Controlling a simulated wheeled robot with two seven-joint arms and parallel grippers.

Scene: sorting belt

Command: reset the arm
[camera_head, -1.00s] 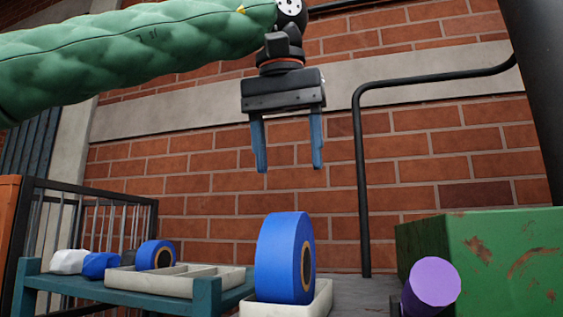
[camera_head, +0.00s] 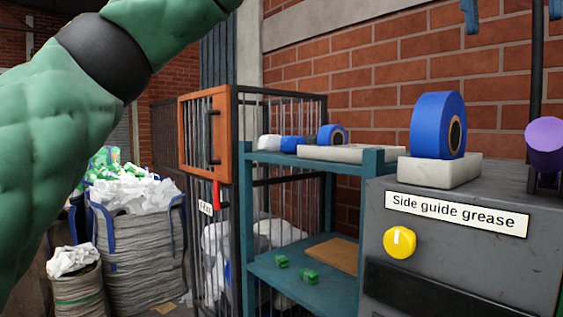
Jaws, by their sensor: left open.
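My left arm (camera_head: 60,130) in its green padded cover fills the left side and rises out of the top of the head view. Only the blue fingers of my left gripper (camera_head: 513,20) show, at the top right edge. They are wide apart with nothing between them. The gripper is high above a large blue roll (camera_head: 430,125), which stands upright in a pale tray (camera_head: 438,172) on a grey cabinet. The rest of the gripper is cut off by the frame. My right gripper is out of view.
A teal shelf (camera_head: 375,205) holds a smaller blue roll (camera_head: 332,135) and a pale tray (camera_head: 345,153). A purple cylinder (camera_head: 545,135) is at the right edge. A barred cage with an orange panel (camera_head: 204,138) and filled sacks (camera_head: 138,250) stand left.

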